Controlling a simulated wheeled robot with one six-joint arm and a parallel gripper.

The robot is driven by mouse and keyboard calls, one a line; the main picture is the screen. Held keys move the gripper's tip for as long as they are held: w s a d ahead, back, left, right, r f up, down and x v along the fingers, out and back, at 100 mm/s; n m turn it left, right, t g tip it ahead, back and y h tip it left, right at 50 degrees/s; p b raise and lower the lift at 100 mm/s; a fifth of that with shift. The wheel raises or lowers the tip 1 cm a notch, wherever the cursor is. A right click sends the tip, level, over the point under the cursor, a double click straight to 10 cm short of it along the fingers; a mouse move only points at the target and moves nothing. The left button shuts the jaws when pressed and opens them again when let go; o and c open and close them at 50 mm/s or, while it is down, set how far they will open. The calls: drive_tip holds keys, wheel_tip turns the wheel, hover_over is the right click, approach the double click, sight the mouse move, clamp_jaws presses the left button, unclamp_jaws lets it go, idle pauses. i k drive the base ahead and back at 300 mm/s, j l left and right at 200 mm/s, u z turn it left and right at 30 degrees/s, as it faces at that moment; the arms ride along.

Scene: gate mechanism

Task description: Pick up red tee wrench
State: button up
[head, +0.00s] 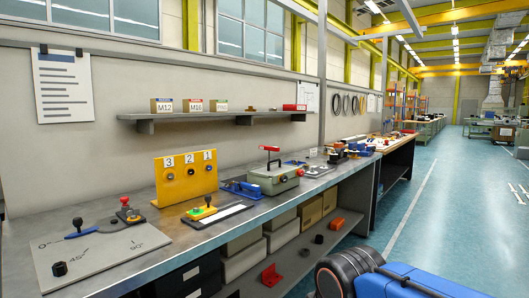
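A red tee-shaped handle (269,148), which looks like the red tee wrench, stands upright at the grey-green box (274,179) on the workbench. Its red crossbar is level and sits above the box top on a thin dark stem. I cannot tell whether the stem is set in the box or stands behind it. My gripper is not in view.
The long workbench (178,236) runs along the wall. Left of the box are a blue clamp (241,189), a yellow numbered panel (187,177) and a grey angle plate (103,254). A shelf (215,116) hangs above. The blue floor (440,215) at right is clear.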

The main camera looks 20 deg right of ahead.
sight(269, 148)
drive_tip(key=i+l+u, duration=0.1)
drive_tip(key=l, duration=0.35)
drive_tip(key=i+l+u, duration=0.1)
drive_tip(key=l, duration=0.35)
drive_tip(key=i+l+u, duration=0.1)
drive_tip(key=l, duration=0.4)
drive_tip(key=i+l+u, duration=0.1)
drive_tip(key=l, duration=0.4)
drive_tip(key=i+l+u, duration=0.1)
drive_tip(key=l, duration=0.4)
drive_tip(key=i, duration=0.1)
